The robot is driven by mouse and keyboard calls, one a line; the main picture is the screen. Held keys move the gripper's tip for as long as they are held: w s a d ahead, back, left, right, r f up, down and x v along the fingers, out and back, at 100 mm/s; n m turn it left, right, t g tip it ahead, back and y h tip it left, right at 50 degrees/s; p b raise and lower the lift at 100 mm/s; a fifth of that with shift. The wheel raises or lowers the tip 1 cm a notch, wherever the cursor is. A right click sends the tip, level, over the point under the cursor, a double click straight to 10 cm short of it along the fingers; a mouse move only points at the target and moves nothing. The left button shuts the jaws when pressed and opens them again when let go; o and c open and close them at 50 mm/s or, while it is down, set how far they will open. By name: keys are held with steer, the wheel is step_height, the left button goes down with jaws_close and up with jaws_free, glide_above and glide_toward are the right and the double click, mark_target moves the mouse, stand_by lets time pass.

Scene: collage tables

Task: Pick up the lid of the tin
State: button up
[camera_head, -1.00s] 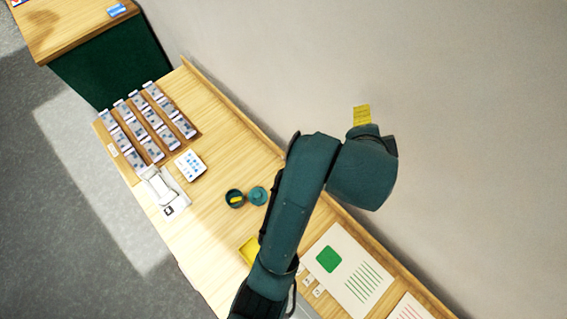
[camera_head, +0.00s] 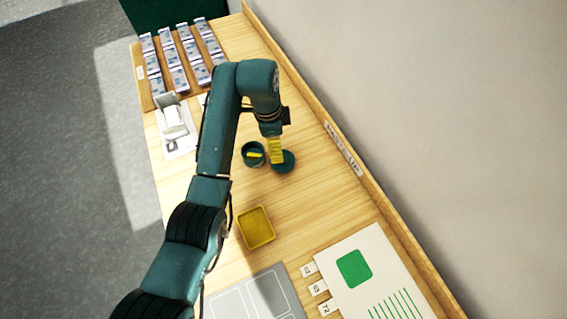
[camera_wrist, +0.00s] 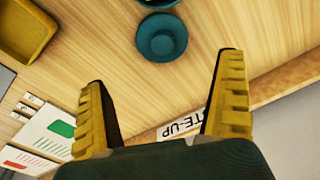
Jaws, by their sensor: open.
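The tin (camera_head: 245,160) is a small dark teal round can with something yellow in it. It stands open on the wooden table; only its edge shows at the top of the wrist view (camera_wrist: 158,3). The lid (camera_head: 288,165) is a teal disc lying beside the tin. In the wrist view the lid (camera_wrist: 161,37) is whole, with a raised round centre. My gripper (camera_head: 276,158) has yellow fingers and overlaps the lid in the head view. In the wrist view my gripper (camera_wrist: 165,73) is open and empty, with the lid beyond the fingertips. The fingers do not touch it there.
A yellow tray (camera_head: 256,228) and a grey sectioned board (camera_head: 232,303) lie nearer the front. A white sheet with a green patch (camera_head: 353,268) lies to the right. A raised ledge (camera_head: 340,150) runs along the wall. Racks of small packs (camera_head: 178,78) stand at the far end.

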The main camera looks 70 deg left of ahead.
steer(key=f+b, duration=0.1)
steer(key=f, duration=0.2)
steer(key=w+f+b, duration=0.1)
steer(key=f, duration=0.7)
steer(key=shift+w+d+b, duration=0.1)
steer(key=shift+w+b, duration=0.15)
steer(key=shift+b, duration=0.15)
steer(key=shift+r, duration=0.1)
steer(key=shift+c, duration=0.4)
steer(key=c, duration=0.9)
steer(key=shift+o, duration=0.2)
